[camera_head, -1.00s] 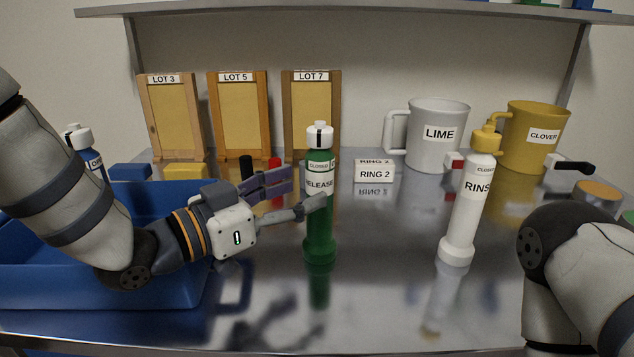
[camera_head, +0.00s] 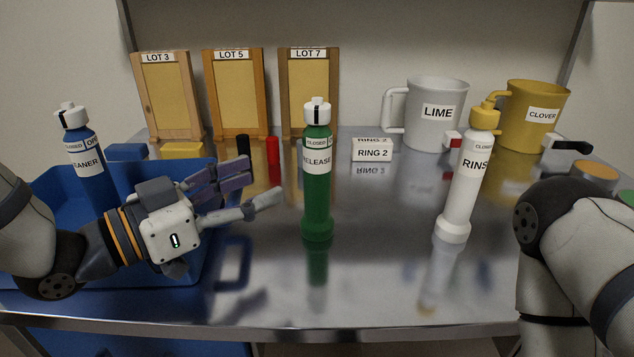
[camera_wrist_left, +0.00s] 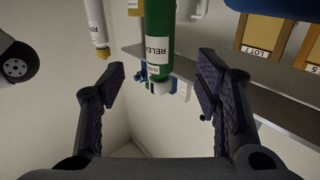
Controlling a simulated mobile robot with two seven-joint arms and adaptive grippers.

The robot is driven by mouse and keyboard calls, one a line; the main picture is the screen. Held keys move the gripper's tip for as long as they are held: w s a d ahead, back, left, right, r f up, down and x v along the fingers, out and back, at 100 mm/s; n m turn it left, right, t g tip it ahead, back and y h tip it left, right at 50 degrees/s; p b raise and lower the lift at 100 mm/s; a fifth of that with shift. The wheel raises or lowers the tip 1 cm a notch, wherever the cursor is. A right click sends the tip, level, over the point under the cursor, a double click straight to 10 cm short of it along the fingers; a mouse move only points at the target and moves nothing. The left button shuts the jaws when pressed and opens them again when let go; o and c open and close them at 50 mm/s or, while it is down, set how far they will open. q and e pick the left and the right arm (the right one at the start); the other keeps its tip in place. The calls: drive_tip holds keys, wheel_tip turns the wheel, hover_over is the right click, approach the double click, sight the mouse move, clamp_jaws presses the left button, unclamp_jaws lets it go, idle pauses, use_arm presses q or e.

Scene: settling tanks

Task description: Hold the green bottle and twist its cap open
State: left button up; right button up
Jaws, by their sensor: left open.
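The green bottle (camera_head: 317,200), labelled RELEASE, stands upright on the metal table. Its white cap (camera_head: 317,112) is on top with a dark mark, above a band reading CLOSED. My left gripper (camera_head: 263,181) is open and empty, left of the bottle and apart from it, with its fingers pointing towards it. In the left wrist view, the bottle (camera_wrist_left: 159,35) appears upside down between my open fingers (camera_wrist_left: 160,75) and beyond them, cap (camera_wrist_left: 160,88) lowest. My right arm enters at the right edge, but its gripper is out of view.
A blue bin (camera_head: 205,255) holding a blue CLEANER bottle (camera_head: 88,165) is at the left. A white RINS bottle (camera_head: 460,195) with yellow cap stands at the right. LIME (camera_head: 436,115) and CLOVER (camera_head: 537,118) jugs, a RING 2 block (camera_head: 372,153) and wooden LOT boards stand behind.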

sight(306, 163)
use_arm(q)
drive_tip(key=shift+w+d+r, duration=0.1)
drive_tip(key=shift+w+d, duration=0.05)
drive_tip(key=shift+d, duration=0.05)
drive_tip(key=x, duration=0.4)
drive_tip(key=shift+w+d, duration=0.15)
drive_tip(key=x, duration=0.7)
drive_tip(key=shift+d, duration=0.1)
clamp_jaws()
